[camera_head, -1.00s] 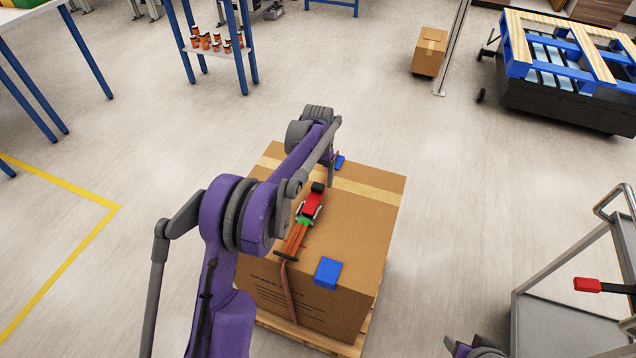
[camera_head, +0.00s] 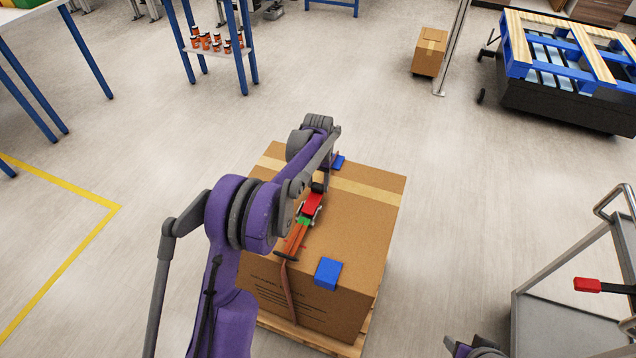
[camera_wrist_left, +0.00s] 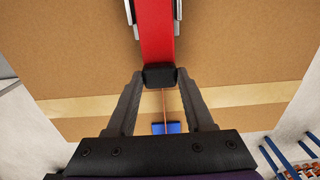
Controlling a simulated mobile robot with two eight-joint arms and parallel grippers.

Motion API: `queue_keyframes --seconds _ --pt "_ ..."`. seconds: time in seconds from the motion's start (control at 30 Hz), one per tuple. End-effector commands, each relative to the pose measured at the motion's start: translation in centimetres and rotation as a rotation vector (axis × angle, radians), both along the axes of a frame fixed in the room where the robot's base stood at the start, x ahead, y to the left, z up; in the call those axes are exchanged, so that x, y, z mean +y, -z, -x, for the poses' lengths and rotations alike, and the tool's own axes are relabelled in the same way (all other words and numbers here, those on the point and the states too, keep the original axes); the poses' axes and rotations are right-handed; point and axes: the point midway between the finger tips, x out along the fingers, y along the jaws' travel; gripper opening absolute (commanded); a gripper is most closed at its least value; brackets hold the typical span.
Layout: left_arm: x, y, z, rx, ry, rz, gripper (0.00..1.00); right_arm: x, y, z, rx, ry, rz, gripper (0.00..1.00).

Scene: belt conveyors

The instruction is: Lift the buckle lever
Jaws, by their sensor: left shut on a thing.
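The buckle lever (camera_head: 313,204) is red with a black end. It sits on a strap buckle on top of a large cardboard box (camera_head: 350,225). In the left wrist view the red lever (camera_wrist_left: 157,35) comes down from the top edge. Its black end (camera_wrist_left: 160,77) lies between the two grey fingers of my left gripper (camera_wrist_left: 160,80), which is shut on it. In the head view my left gripper (camera_head: 322,184) is at the lever's far end, partly hidden by my arm. The orange strap (camera_head: 291,243) runs over the box's near edge. My right gripper is not in view.
Blue edge protectors sit at the box's near edge (camera_head: 328,272) and far edge (camera_head: 338,162). The box stands on a wooden pallet (camera_head: 300,340). A grey cart (camera_head: 560,325) with a red handle stands at the right.

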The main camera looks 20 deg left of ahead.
Motion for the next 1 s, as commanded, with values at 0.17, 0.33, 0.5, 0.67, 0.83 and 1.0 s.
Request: queue_keyframes --seconds 0.17,0.33,0.5,0.67,0.83,1.0 --pt "0.0 0.0 0.0 0.0 0.0 0.0 0.0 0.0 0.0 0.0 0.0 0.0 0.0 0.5" --pt "0.0 0.0 0.0 0.0 0.0 0.0 0.0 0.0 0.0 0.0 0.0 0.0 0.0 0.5" --pt "0.0 -0.2 0.1 -0.017 0.0 -0.001 0.0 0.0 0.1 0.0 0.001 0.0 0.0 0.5" --pt "0.0 -0.6 0.4 -0.074 -0.001 -0.005 0.0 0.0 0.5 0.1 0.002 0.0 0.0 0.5" --pt "-0.1 -1.5 1.1 -0.185 -0.001 -0.011 0.0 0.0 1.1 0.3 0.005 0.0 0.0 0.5" --pt "-0.1 -2.5 2.0 -0.337 -0.001 -0.019 0.0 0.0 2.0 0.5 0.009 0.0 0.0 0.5"
